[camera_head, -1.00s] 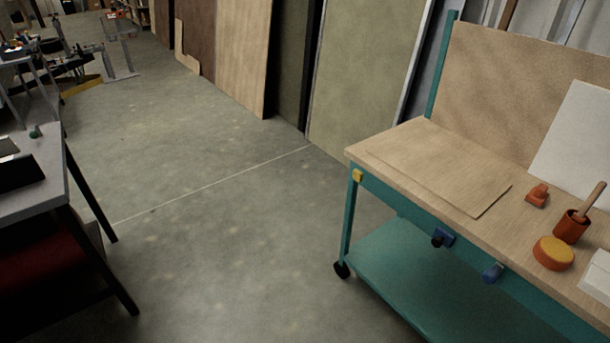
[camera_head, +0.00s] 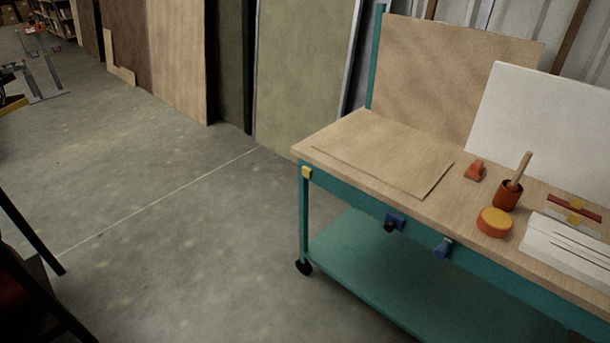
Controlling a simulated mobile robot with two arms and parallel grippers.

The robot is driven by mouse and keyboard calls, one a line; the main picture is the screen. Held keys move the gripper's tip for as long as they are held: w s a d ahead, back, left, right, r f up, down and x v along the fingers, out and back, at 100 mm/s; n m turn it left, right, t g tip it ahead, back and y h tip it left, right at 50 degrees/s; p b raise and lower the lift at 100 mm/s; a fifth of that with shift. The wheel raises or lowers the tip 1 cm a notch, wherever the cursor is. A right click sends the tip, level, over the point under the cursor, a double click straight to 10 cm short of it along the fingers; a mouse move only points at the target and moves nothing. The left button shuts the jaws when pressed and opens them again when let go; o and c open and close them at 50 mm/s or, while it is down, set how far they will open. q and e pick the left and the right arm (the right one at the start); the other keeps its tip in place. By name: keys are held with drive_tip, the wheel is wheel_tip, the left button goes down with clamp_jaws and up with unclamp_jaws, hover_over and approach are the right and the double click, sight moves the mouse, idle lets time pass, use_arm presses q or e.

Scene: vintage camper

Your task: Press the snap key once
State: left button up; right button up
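I cannot tell for sure which thing is the snap key. A teal cart with a wooden top (camera_head: 340,137) stands at the right. On its front rail are a small yellow piece (camera_head: 306,173) at the left corner, a dark blue fitting with a black knob (camera_head: 395,222), and a lighter blue fitting (camera_head: 443,248). On the top are a small orange object (camera_head: 475,170), a round orange piece with a yellow top (camera_head: 494,222) and a red-brown cup (camera_head: 508,195) with a wooden handle in it. Neither of my grippers is in view.
A white slotted block (camera_head: 562,246) and a white panel (camera_head: 545,125) are on the cart's right side. Large boards (camera_head: 300,75) lean along the back. The concrete floor (camera_head: 170,205) left of the cart is free. Dark table legs (camera_head: 30,232) stand at the lower left.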

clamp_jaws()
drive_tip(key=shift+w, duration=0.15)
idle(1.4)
